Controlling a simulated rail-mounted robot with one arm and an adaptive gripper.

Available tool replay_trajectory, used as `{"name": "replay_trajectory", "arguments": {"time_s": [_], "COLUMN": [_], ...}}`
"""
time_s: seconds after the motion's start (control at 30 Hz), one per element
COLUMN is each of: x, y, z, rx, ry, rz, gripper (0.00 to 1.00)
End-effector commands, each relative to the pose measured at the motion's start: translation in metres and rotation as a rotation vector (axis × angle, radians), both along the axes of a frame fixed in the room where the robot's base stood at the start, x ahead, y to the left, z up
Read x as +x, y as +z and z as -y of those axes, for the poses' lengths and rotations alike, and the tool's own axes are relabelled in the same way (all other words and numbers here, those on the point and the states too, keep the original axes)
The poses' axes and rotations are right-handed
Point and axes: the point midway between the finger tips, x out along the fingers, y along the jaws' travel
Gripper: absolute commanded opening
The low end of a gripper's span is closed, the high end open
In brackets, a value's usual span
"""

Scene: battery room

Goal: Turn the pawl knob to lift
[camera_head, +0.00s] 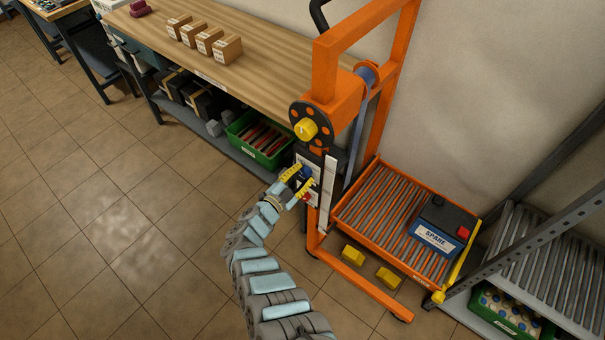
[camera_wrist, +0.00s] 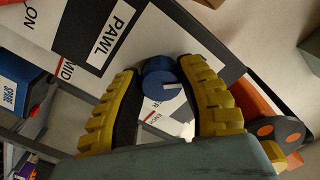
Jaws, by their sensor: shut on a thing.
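The pawl knob (camera_wrist: 160,80) is blue with a white pointer line on its face. It sits on a white and black panel marked PAWL (camera_wrist: 108,35). In the wrist view my gripper (camera_wrist: 161,88) has its yellow ridged fingers on both sides of the knob, shut on it. In the head view my gripper (camera_head: 300,182) is at the panel on the orange lift's post, with the blue knob (camera_head: 306,172) between its fingers. The fingers hide part of the panel's lettering, so the pointer's exact mark cannot be told.
The orange lift (camera_head: 340,60) has a winch wheel with a yellow hub (camera_head: 306,129) above the panel. Its roller deck (camera_head: 375,208) holds a SPARE battery (camera_head: 441,225). A wooden bench (camera_head: 255,75) stands left and a metal rack (camera_head: 540,262) right. The tiled floor at left is clear.

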Motion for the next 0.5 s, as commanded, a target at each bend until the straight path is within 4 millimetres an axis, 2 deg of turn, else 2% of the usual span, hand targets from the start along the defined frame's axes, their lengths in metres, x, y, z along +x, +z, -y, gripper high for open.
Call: {"name": "replay_trajectory", "arguments": {"time_s": [0.13, 0.17, 0.2, 0.27, 0.5], "x": [-0.0004, -0.0004, -0.0003, -0.0003, -0.0001], "y": [-0.0013, -0.0013, -0.0013, -0.0011, -0.0004], "z": [0.0006, 0.0006, 0.0006, 0.0005, 0.0002], "rx": [0.001, 0.000, 0.001, 0.001, 0.001], "ry": [0.000, -0.001, -0.001, 0.000, 0.001], "rz": [-0.003, -0.002, -0.002, -0.001, 0.000], "gripper": [0.03, 0.42, 0.54, 0.69, 0.69]}}
